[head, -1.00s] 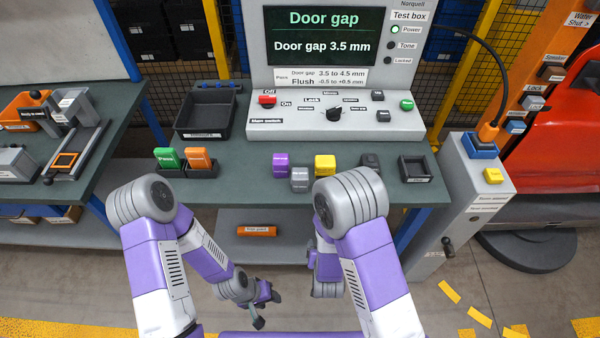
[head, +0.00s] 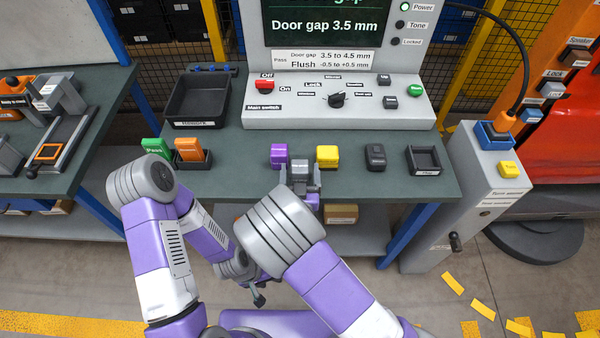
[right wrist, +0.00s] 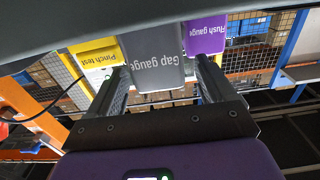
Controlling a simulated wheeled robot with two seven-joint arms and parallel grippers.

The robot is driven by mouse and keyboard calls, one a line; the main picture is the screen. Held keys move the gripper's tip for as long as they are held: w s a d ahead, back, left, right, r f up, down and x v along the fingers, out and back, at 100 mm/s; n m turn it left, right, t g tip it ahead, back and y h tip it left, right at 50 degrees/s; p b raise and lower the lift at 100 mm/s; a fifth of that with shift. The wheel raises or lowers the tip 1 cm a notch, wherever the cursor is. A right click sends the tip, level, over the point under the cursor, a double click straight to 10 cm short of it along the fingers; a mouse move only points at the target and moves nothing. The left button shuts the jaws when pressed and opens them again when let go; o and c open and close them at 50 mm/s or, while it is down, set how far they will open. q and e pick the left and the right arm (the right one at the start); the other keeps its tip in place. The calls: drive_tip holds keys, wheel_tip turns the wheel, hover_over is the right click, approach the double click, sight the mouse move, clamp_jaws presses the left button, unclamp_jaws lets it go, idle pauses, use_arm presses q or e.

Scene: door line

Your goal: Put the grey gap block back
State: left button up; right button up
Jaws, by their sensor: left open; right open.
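The grey gap block (head: 300,168) stands on the green bench between the purple block (head: 279,153) and the yellow block (head: 327,155), nearer the front edge. My right gripper (head: 301,186) is open at the block, with its fingers at the block's sides. In the right wrist view the block (right wrist: 155,60), labelled "Gap gauge", shows between the open fingers (right wrist: 160,80); I cannot tell whether they touch it. The purple "Flush gauge" (right wrist: 206,36) and yellow "Pinch test" (right wrist: 98,60) blocks flank it there. My left gripper (head: 258,298) is open and empty, low in front of the bench.
A dark block (head: 375,157) and a small black tray (head: 438,171) stand to the right on the bench. The test box (head: 400,117) stands behind.

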sight(300, 165)
drive_tip(key=shift+w, duration=0.95)
drive_tip(key=shift+c, duration=0.2)
drive_tip(key=c, duration=1.3)
drive_tip(key=shift+o, duration=0.2)
wheel_tip(300, 165, up, 10)
drive_tip(key=p, duration=0.3)
drive_tip(key=w+d, duration=0.3)
drive_tip(key=d, duration=1.4)
drive_tip(key=shift+d, duration=0.25)
drive_tip(key=shift+f, duration=0.1)
